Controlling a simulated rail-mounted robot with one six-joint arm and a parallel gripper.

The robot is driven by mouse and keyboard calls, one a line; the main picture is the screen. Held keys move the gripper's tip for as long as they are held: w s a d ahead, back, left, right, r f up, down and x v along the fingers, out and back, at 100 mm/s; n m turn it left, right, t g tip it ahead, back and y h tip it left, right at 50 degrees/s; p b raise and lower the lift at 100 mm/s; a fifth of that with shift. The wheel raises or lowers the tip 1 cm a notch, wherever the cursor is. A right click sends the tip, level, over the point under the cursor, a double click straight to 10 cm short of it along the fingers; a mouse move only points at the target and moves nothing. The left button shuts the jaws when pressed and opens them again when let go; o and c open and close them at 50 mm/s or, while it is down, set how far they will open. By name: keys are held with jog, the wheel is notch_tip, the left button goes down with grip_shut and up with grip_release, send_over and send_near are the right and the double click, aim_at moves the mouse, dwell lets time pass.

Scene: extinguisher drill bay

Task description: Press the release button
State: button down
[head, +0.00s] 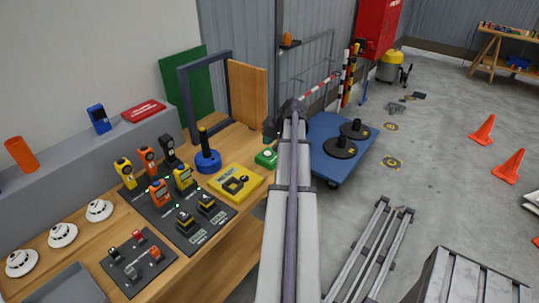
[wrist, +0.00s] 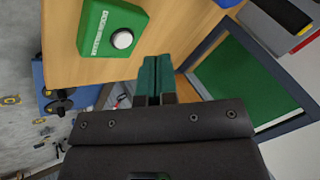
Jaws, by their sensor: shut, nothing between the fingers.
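The release button is a round white cap (wrist: 122,39) on a green box (wrist: 108,28) with a white label strip, seen in the wrist view at top left of centre. In the head view the green box (head: 266,158) sits at the right edge of the wooden bench, left of my arm. My gripper (wrist: 155,60) has its teal fingers shut together with nothing between them. In the wrist view the fingertips appear just below and right of the button, apart from it. In the head view my arm hides most of the gripper.
A yellow case (head: 236,182) and a blue round base with a black handle (head: 206,158) stand close to the green box. A dark frame with a wooden door (head: 247,95) rises behind. A blue cart (head: 345,150) with black discs is to the right.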

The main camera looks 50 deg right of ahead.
aim_at(269, 152)
jog(key=w+d+r+n+t, duration=0.1)
jog(key=w+d+r+t, duration=0.1)
jog(key=w+d, duration=0.1)
jog(key=shift+d+r, duration=0.15)
jog(key=shift+d, duration=0.75)
notch_tip(269, 152, down, 9)
jog(key=b, duration=0.8)
jog(key=shift+b, duration=0.4)
dwell(0.6)
jog(key=shift+f+b, duration=0.35)
jog(key=shift+b, duration=0.05)
